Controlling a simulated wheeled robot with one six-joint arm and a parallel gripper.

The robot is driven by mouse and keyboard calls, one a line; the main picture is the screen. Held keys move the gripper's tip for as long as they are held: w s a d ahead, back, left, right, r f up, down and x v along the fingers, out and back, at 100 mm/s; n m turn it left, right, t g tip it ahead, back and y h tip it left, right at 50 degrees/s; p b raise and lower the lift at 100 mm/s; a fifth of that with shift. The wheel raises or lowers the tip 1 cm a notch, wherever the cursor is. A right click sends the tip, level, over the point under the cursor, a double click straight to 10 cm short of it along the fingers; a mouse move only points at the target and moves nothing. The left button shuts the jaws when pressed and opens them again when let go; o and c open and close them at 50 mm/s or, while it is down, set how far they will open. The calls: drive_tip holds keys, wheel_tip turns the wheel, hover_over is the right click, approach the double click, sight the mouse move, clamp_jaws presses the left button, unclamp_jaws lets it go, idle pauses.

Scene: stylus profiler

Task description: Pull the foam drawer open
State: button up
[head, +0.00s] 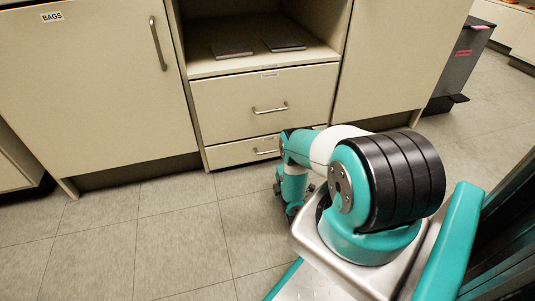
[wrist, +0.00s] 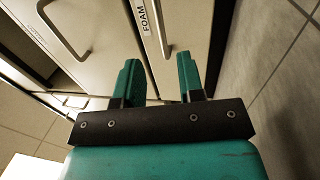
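The foam drawer (wrist: 183,20) is a cream front with a white FOAM label (wrist: 150,18) and a slim metal bar handle (wrist: 161,32). In the head view it looks like the lowest drawer (head: 230,154), flush with the cabinet, its right part hidden by my arm. Its handle (head: 266,152) shows there just left of my arm. My gripper (wrist: 158,62) is open, its two teal fingers apart with nothing between them. The handle lies ahead of the fingertips, lined up with the gap; no contact shows.
A second drawer (head: 235,95) with its own handle (head: 270,109) sits above, below an open shelf with two dark flat items (head: 232,50). A BAGS door (head: 90,90) is on the left and a dark grey bin (head: 458,65) at the right. The tiled floor in front is clear.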

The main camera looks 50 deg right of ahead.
drive_tip(key=b+x, duration=0.1)
drive_tip(key=x, duration=0.2)
drive_tip(key=b+x, duration=0.2)
drive_tip(key=x, duration=0.1)
drive_tip(key=a+b+x, duration=0.1)
drive_tip(key=x, duration=0.2)
drive_tip(key=shift+w+d+f, duration=0.15)
drive_tip(key=shift+w, duration=0.4)
drive_tip(key=shift+w+d+r+b, duration=0.25)
drive_tip(key=shift+w+d+b, duration=0.1)
drive_tip(key=shift+w, duration=0.1)
clamp_jaws()
